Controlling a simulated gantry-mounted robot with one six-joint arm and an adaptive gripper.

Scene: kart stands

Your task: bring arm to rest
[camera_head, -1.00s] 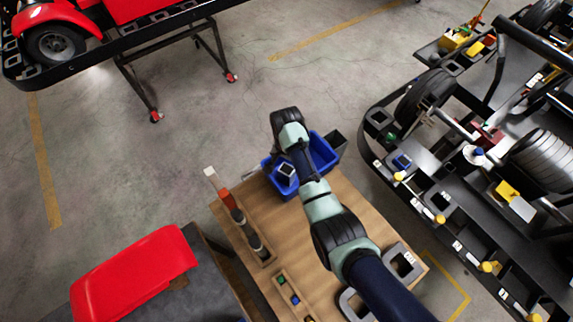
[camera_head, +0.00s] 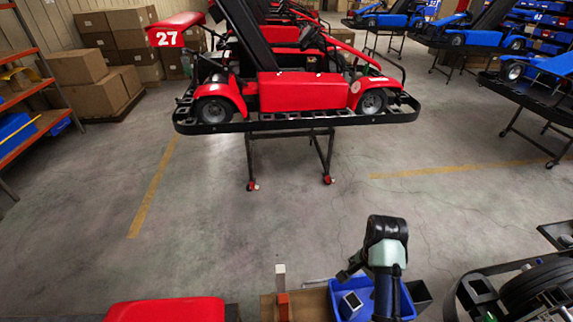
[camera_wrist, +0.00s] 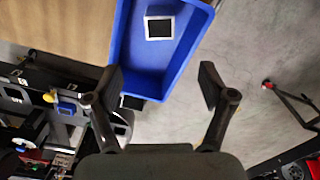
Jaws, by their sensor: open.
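My gripper (camera_wrist: 160,95) shows in the wrist view with its two fingers spread wide and nothing between them. In the head view my arm reaches up at the lower right, over a blue bin (camera_head: 402,297); the fingertips are hard to make out there. In the wrist view the blue bin (camera_wrist: 148,82) lies beyond the fingers, apart from them. A small dark square piece with a pale rim (camera_wrist: 160,28) lies inside the bin, and it also shows in the head view (camera_head: 351,302).
A brown work table (camera_wrist: 60,25) adjoins the bin. A red kart (camera_head: 300,92) stands on a wheeled stand ahead. A red panel (camera_head: 165,310) is at the bottom left. A dark kart (camera_head: 535,290) is at the lower right. The grey floor (camera_head: 270,220) between is clear.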

